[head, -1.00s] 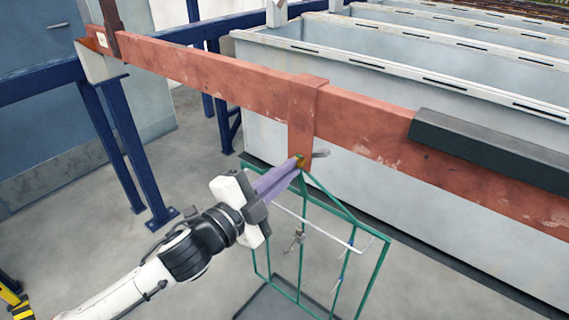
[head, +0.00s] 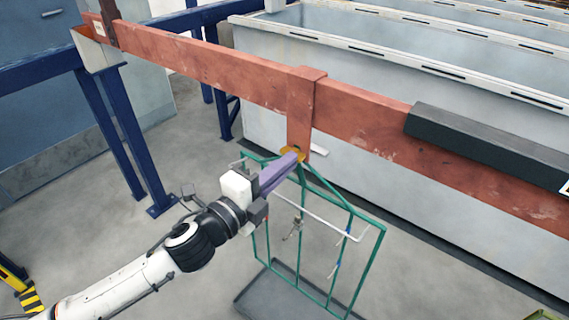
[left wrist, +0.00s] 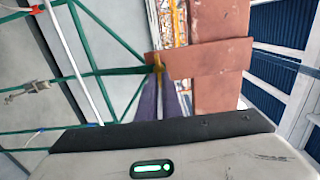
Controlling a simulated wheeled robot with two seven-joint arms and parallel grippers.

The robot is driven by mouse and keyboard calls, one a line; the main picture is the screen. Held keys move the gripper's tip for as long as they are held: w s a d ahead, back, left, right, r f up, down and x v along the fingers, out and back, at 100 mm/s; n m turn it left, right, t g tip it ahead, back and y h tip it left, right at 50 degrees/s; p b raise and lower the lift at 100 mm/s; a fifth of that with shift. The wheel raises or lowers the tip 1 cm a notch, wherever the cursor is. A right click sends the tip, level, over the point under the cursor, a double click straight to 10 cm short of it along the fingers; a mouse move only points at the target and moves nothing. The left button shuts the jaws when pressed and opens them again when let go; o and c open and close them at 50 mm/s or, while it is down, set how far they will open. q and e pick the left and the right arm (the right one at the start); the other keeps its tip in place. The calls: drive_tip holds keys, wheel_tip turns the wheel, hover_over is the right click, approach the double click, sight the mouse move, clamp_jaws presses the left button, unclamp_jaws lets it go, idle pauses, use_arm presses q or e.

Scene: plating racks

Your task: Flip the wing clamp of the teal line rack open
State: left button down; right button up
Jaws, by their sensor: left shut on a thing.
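The teal rack (head: 345,219) hangs by its top from a copper hook strap (head: 300,105) on the copper-coloured bar. The wing clamp, a small brass piece (head: 287,149), is at the foot of the strap, where the rack's top bars meet. It also shows as a yellow piece in the left wrist view (left wrist: 158,62). My left gripper (head: 295,156) has long purple fingers shut on the wing clamp, and the tips hide part of it. The fingers also show in the left wrist view (left wrist: 162,84). My right gripper is out of view.
The copper-coloured bar (head: 210,58) runs across above the rack, with a dark block (head: 490,140) on its right part. Grey tanks (head: 385,75) stand behind. Small fittings (head: 294,229) hang in the rack over a dark floor tray (head: 265,295). Blue posts (head: 130,135) stand at left.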

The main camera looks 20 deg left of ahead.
use_arm(q)
drive_tip(key=c, duration=1.9)
unclamp_jaws()
drive_tip(key=shift+c, duration=0.2)
drive_tip(key=b+v, duration=0.2)
drive_tip(key=v, duration=0.8)
drive_tip(key=shift+s, duration=0.15)
drive_tip(key=s+a+f+n+g+y, duration=0.1)
drive_tip(key=s+f+n+g+y, duration=0.1)
drive_tip(key=f+n, duration=0.6)
drive_tip(key=s+a+f+n+g+y, duration=0.1)
drive_tip(key=s+f+n+g+y, duration=0.2)
drive_tip(key=f, duration=1)
drive_tip(key=s+d+f+n+g+h, duration=0.1)
drive_tip(key=s+d+f+n+g, duration=0.2)
drive_tip(key=s+f+n, duration=0.6)
wheel_tip(320, 180, down, 4)
drive_tip(key=shift+s+d+f+g, duration=0.1)
drive_tip(key=shift+s+d+g, duration=0.2)
drive_tip(key=shift+s+d, duration=0.35)
